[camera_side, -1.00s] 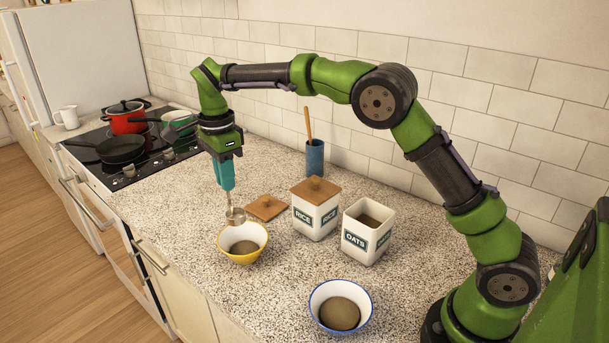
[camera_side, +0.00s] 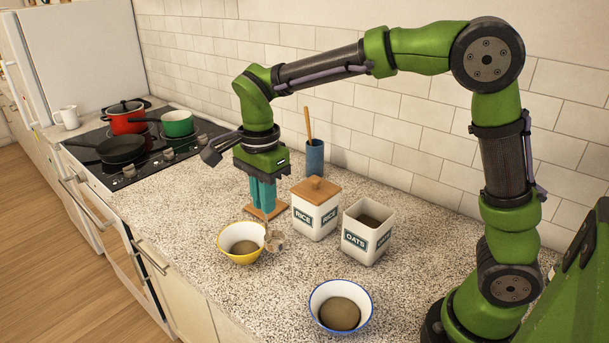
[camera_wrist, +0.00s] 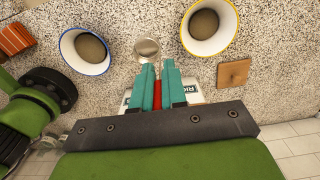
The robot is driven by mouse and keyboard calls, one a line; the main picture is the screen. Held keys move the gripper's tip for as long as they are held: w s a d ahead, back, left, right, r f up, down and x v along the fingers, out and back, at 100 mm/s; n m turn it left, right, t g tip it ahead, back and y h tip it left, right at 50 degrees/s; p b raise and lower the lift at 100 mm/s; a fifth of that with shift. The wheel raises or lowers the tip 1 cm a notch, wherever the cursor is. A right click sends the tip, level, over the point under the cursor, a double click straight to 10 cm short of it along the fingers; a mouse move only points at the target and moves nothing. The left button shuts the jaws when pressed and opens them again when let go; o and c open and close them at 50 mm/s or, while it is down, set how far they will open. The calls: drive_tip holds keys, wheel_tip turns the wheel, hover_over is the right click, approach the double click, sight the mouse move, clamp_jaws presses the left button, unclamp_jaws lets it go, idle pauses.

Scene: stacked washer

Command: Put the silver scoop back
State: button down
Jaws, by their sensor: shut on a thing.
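My gripper (camera_side: 263,207) is shut on the silver scoop (camera_side: 275,241), which hangs below the teal fingers just right of the yellow-rimmed bowl (camera_side: 236,257). In the wrist view the scoop's round head (camera_wrist: 147,48) lies beyond the fingertips (camera_wrist: 158,66), with a red part between the fingers. The oats jar (camera_side: 357,246) is open and has contents inside. The rice jar (camera_side: 313,222) has its wooden lid on. A loose square wooden lid (camera_side: 252,212) lies on the counter behind the fingers, partly hidden; the wrist view shows it whole (camera_wrist: 233,73).
A blue-rimmed bowl (camera_side: 340,312) with contents stands at the front. A blue utensil holder (camera_side: 315,158) stands by the wall. A red pot (camera_side: 125,122), a green pot (camera_side: 177,123) and a black pan (camera_side: 122,150) are on the stove. Counter left of the yellow-rimmed bowl is clear.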

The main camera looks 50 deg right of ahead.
sight(271, 233)
drive_tip(key=f, duration=0.6)
drive_tip(key=shift+s+d+f, duration=0.2)
drive_tip(key=shift+s+f, duration=0.15)
drive_tip(key=shift+s, duration=0.05)
drive_tip(key=shift+f, duration=2.35)
drive_tip(key=c, duration=1.2)
unclamp_jaws()
drive_tip(key=shift+f, duration=0.15)
drive_tip(key=shift+o, duration=0.2)
